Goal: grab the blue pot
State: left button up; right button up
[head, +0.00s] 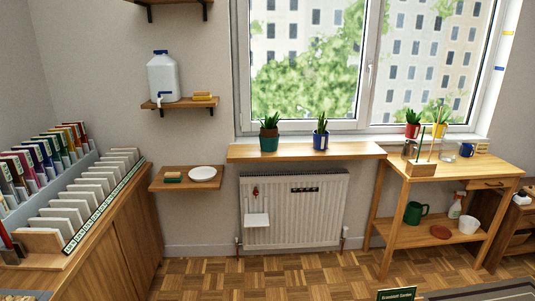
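The blue pot (320,141) stands upright on the wooden window shelf (300,153) above the radiator. A green spiky plant grows from it, and a small pale mark shows on its front. A teal pot (269,143) with a reddish-brown upper part and a similar plant stands to its left on the same shelf, with a clear gap between them. Neither of my grippers is in view, so nothing is seen touching the blue pot.
A white radiator (295,212) with a small white shelf is below. To the right, a wooden workbench (450,168) holds a box with sticks (421,169) and a blue mug (467,150). Book racks line the left. Parquet floor (230,275) is open before the radiator.

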aim_at(321, 136)
jog(key=i+z, duration=0.15)
jog(key=i, duration=0.75)
jog(key=i+j+z, duration=0.1)
jog(key=i, duration=0.8)
jog(key=j, duration=0.1)
